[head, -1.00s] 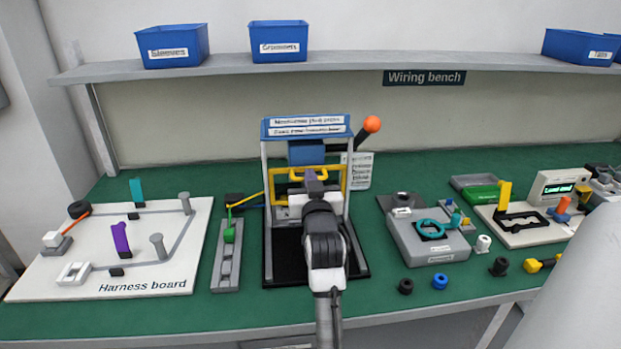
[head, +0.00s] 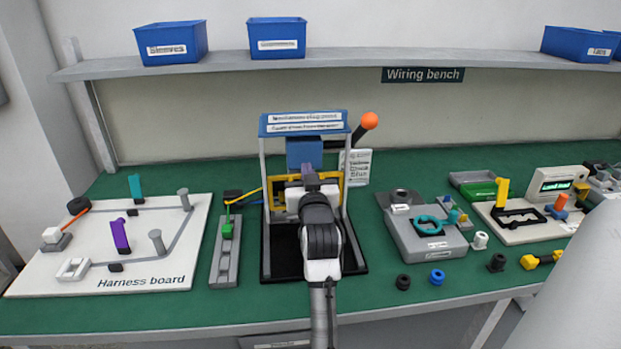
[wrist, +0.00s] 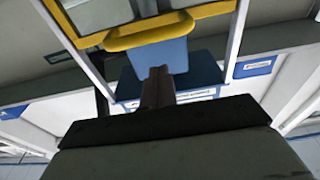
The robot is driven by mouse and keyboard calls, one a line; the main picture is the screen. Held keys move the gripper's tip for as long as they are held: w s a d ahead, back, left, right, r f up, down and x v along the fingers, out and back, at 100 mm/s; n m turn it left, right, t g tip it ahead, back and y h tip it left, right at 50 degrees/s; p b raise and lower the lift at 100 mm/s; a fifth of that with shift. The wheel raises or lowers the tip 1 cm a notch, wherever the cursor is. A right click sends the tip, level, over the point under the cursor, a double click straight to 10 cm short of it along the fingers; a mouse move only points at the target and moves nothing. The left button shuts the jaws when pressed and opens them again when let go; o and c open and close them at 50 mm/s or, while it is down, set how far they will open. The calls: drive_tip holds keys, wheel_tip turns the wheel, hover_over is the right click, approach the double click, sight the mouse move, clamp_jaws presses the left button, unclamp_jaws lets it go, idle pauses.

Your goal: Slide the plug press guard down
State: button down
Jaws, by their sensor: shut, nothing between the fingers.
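The press (head: 304,122) stands mid-bench with a blue header, white posts and a black base. Its guard is a yellow frame (head: 347,172) across the front, below the blue ram block (head: 304,153); my gripper hides much of it. My gripper (head: 308,168) is in front of the press, fingers shut and empty, pointing into it. In the wrist view, which looks upside down, the shut fingers (wrist: 158,72) overlap the blue block (wrist: 160,55), and the yellow guard bar and handle (wrist: 150,32) lie just past the tips. I cannot tell whether they touch.
An orange-knobbed lever (head: 369,121) sticks up at the press's right. The harness board (head: 45,275) and a grey rail with a green block (head: 226,250) lie left. A grey fixture (head: 425,235) and loose connectors lie right. A shelf with blue bins is above.

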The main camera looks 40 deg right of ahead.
drive_tip(key=r+b+v, duration=0.1)
drive_tip(key=b+v, duration=0.3)
drive_tip(key=v, duration=0.6)
drive_tip(key=shift+f, duration=0.25)
